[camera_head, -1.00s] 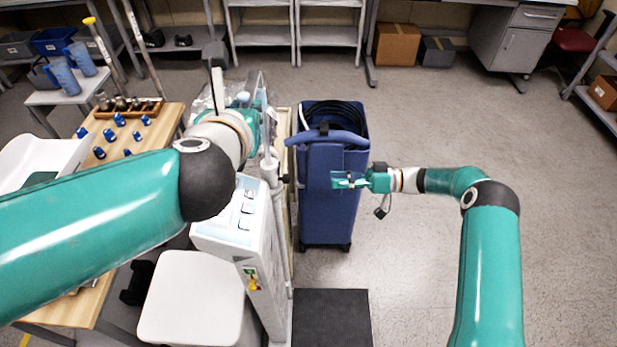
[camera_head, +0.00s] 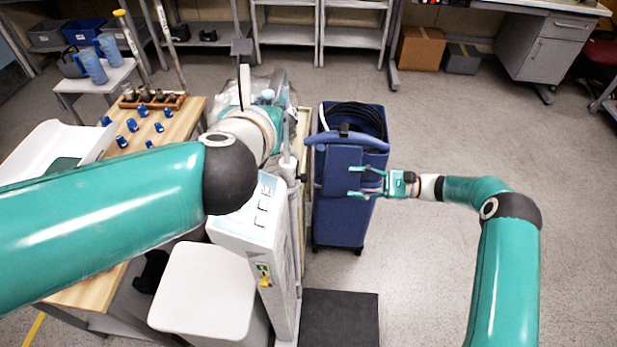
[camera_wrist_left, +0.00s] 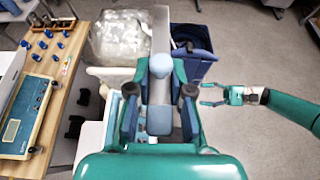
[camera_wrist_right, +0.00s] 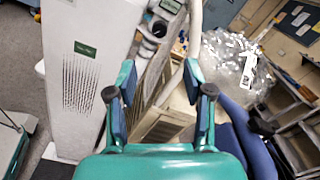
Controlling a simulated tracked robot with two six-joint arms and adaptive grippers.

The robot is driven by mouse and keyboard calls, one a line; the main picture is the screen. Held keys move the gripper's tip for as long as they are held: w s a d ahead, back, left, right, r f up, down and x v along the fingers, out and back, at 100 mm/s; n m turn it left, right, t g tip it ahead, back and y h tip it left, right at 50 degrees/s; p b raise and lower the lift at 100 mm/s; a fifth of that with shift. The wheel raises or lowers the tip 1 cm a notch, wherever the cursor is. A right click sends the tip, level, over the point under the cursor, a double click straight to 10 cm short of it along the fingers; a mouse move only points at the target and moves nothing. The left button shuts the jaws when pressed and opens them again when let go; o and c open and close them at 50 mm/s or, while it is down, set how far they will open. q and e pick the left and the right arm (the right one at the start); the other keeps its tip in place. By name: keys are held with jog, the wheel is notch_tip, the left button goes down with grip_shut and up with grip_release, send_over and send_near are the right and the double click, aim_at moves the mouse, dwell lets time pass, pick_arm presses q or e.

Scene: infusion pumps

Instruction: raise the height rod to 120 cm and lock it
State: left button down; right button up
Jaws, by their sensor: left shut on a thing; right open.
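The measuring station has a white body with a button panel (camera_head: 255,215); its pale upright rod (camera_head: 289,168) stands behind it. My left arm hides much of the rod in the head view. In the left wrist view my left gripper (camera_wrist_left: 160,94) is shut around a pale blue-grey part (camera_wrist_left: 160,120), with a round pale top (camera_wrist_left: 160,66) just beyond; whether this is the height rod or its lock is unclear. My right gripper (camera_head: 365,183) is open and empty in front of the blue cart; its spread fingers also show in the right wrist view (camera_wrist_right: 160,90).
The blue cart (camera_head: 338,215) with a coiled black hose stands right of the station. A dark floor platform (camera_head: 340,320) and a white stool (camera_head: 205,290) are in front. A wooden table (camera_head: 165,150) with blue-capped items is at left. Floor at right is clear.

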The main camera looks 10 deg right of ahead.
aim_at(304, 178)
jog(key=w+a+m, duration=0.2)
jog(key=a+m, duration=0.3)
jog(key=a, duration=0.7)
jog(key=shift+w+r+m, duration=0.15)
jog(key=shift+r+m, duration=0.05)
jog(key=shift+m, duration=0.2)
jog(key=shift+a, duration=0.1)
grip_shut()
